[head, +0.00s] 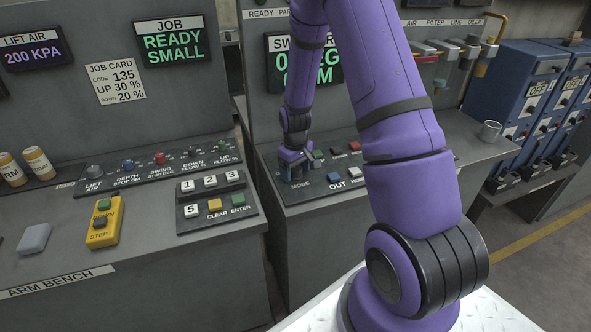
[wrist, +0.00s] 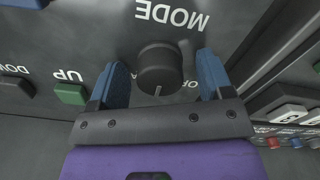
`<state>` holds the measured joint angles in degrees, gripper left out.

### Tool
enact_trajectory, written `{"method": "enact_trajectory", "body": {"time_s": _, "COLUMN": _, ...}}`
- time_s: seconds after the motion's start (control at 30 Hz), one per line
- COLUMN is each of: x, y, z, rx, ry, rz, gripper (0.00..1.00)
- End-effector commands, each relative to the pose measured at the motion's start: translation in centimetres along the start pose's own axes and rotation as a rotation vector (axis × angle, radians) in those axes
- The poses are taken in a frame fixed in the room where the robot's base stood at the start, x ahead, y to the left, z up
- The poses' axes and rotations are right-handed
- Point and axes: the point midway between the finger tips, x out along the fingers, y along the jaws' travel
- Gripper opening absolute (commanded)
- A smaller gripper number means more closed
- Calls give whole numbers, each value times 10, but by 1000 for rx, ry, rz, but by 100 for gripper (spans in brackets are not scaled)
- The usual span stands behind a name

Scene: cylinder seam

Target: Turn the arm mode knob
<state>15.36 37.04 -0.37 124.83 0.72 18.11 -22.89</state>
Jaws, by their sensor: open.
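The mode knob (wrist: 160,66) is a round black knob with a pale pointer line, on a grey panel under the label MODE, which reads upside down in the wrist view. My gripper (wrist: 165,75) is open, with one blue finger on each side of the knob and a visible gap to both. In the head view my gripper (head: 294,160) is low over the left end of the right-hand panel, above the MODE label (head: 300,184). The knob itself is hidden there by my gripper.
A green UP button (wrist: 70,94) and a dark DOWN button (wrist: 17,87) sit beside the knob. In the head view a blue OUT button (head: 334,177) is close to my gripper. A metal cup (head: 489,132) stands farther right. A keypad (head: 215,198) is on the left bench.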

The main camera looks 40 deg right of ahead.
Motion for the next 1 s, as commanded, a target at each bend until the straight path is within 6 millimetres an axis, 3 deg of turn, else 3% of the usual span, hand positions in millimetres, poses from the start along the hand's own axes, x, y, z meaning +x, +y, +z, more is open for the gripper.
{"method": "enact_trajectory", "body": {"time_s": 0.13, "x": 0, "y": 0, "z": 0, "rx": 0, "ry": 0, "rz": 0, "gripper": 73}}
{"method": "enact_trajectory", "body": {"time_s": 0.37, "x": 0, "y": 0, "z": 0, "rx": 0, "ry": 0, "rz": 0, "gripper": 24}}
{"method": "enact_trajectory", "body": {"time_s": 0.67, "x": 0, "y": 0, "z": 0, "rx": 27, "ry": 0, "rz": 0, "gripper": 24}}
{"method": "enact_trajectory", "body": {"time_s": 1.0, "x": 0, "y": 0, "z": 0, "rx": 232, "ry": -1, "rz": 0, "gripper": 24}}
